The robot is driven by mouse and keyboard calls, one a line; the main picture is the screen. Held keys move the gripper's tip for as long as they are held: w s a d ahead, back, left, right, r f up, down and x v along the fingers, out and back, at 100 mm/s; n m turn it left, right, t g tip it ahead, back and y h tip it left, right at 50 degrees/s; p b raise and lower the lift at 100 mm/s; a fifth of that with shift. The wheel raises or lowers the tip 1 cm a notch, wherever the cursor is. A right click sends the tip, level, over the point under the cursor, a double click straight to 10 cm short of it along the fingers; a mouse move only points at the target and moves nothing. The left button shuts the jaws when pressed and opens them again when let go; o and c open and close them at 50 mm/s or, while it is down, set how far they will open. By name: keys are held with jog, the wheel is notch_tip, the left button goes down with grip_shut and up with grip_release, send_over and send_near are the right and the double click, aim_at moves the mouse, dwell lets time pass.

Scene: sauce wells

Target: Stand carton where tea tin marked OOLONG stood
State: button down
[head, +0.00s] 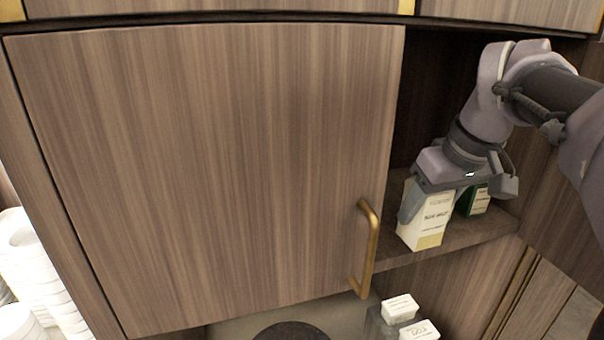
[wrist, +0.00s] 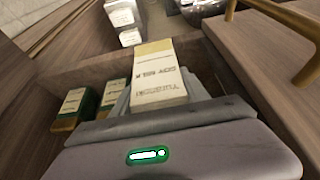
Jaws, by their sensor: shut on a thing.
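A white carton (head: 427,222) with a cream base band and lettering that seems to read SOY MILK is in my gripper (head: 432,202), inside the open right part of the wall cupboard. The jaws are shut on the carton, which also shows in the wrist view (wrist: 158,78). It is upright or nearly so, its lower end near the shelf's front edge; I cannot tell whether it touches the shelf. A green tin (head: 479,203) with a pale label stands behind it to the right. The wrist view shows two such tins (wrist: 72,108) (wrist: 113,95); their names are unreadable.
The cupboard door (head: 210,170) with a brass handle (head: 368,250) covers the left side, close to the carton. The shelf (head: 465,232) has some bare room at the front right. Small white boxes (head: 400,308) stand below. White stacked dishes (head: 30,265) are at lower left.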

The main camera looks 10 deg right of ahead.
jog(key=w+f+b, duration=0.1)
jog(key=w, duration=0.1)
jog(key=w+a+f+b, duration=0.1)
jog(key=w, duration=0.1)
jog(key=w+f, duration=0.2)
jog(key=shift+w+a+b, duration=0.15)
jog(key=shift+b, duration=0.25)
jog(key=shift+r, duration=0.35)
jog(key=shift+f, duration=0.2)
jog(key=c, duration=0.6)
grip_release()
jog(key=shift+r, duration=0.1)
